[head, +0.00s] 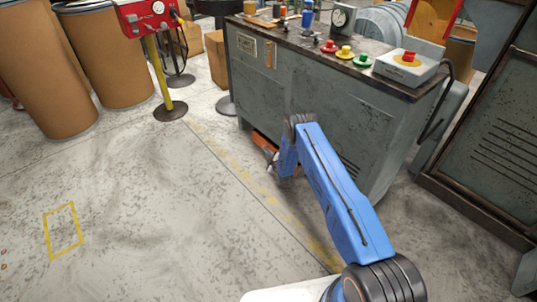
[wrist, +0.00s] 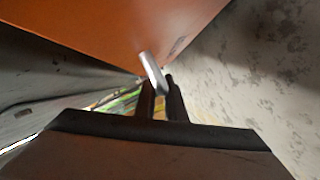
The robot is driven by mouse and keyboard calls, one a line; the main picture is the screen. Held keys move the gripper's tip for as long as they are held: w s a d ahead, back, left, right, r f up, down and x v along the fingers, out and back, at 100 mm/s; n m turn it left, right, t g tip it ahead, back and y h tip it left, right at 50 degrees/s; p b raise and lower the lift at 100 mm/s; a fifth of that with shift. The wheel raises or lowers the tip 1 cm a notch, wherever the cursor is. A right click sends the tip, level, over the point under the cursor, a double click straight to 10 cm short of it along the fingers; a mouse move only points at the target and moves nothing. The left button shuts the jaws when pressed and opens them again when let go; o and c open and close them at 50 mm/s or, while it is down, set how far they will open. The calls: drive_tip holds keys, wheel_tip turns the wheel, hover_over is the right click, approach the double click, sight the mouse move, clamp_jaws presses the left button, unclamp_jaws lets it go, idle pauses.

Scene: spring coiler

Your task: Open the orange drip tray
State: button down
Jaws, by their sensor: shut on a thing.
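The orange drip tray (head: 263,141) shows low at the base of the grey machine cabinet, partly hidden behind my arm. In the wrist view its orange face (wrist: 100,28) fills the upper left, with a short silver handle (wrist: 152,72) at its edge. My gripper (wrist: 162,88) has its two dark fingers closed on this handle. In the head view my gripper (head: 271,160) is down near the floor at the tray; its fingertips are small there. How far the tray stands out of the cabinet I cannot tell.
The grey cabinet (head: 330,120) carries coloured buttons and a control box (head: 407,66) on top. A red panel on a yellow post (head: 160,75) and brown drums (head: 105,60) stand at the back left. A dark vented cabinet (head: 490,140) stands right. The floor at left is clear.

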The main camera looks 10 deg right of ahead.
drive_tip(key=s+a, duration=0.3)
drive_tip(key=a, duration=0.3)
drive_tip(key=s+a, duration=0.4)
drive_tip(key=a, duration=0.2)
drive_tip(key=s+a, duration=0.4)
drive_tip(key=a, duration=0.2)
drive_tip(key=shift+a, duration=0.3)
drive_tip(key=shift+w, duration=0.1)
drive_tip(key=c, duration=1.8)
unclamp_jaws()
drive_tip(key=v, duration=1.7)
drive_tip(key=shift+r, duration=0.15)
